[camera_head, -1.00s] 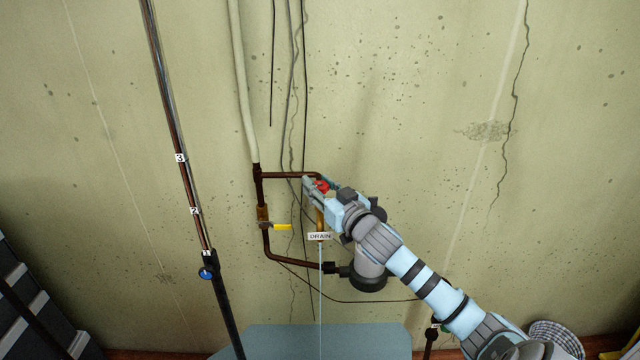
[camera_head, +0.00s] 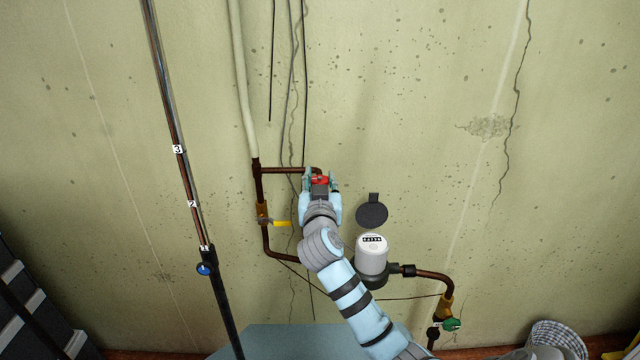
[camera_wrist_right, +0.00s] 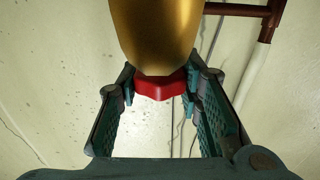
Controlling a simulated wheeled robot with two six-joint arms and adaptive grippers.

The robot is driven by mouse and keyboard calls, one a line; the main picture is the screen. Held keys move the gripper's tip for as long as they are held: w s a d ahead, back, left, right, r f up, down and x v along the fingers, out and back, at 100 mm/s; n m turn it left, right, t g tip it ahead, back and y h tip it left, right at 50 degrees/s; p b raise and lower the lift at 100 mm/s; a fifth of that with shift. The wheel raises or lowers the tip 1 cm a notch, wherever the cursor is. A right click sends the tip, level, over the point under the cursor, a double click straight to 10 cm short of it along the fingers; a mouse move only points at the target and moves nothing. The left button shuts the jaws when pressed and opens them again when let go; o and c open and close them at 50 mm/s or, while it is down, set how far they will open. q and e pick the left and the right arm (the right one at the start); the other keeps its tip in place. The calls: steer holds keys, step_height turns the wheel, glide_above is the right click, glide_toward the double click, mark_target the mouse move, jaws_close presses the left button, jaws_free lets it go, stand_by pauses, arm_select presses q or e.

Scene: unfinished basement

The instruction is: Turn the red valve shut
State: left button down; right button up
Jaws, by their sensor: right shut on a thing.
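The red valve (camera_head: 320,180) is on the copper pipework on the wall, at the right end of a short horizontal pipe. In the right wrist view the red handle (camera_wrist_right: 161,86) sits between the two fingers, in front of a large brass body (camera_wrist_right: 157,35). My right gripper (camera_head: 320,182) is shut on the red handle, its fingers on either side of it. My right arm comes up from below and hides the pipe under the valve. My left gripper is not in view.
A yellow-handled valve (camera_head: 282,223) sits just left of my gripper. A water meter (camera_head: 371,255) with a raised dark lid (camera_head: 372,212) stands close on the right. A green-handled valve (camera_head: 451,324) is farther right. A blue-knobbed pipe (camera_head: 206,269) stands at left.

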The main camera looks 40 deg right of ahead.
stand_by(0.3)
steer(key=o, duration=1.2)
steer(key=v, duration=1.2)
steer(key=shift+a, duration=0.1)
steer(key=shift+f, duration=0.1)
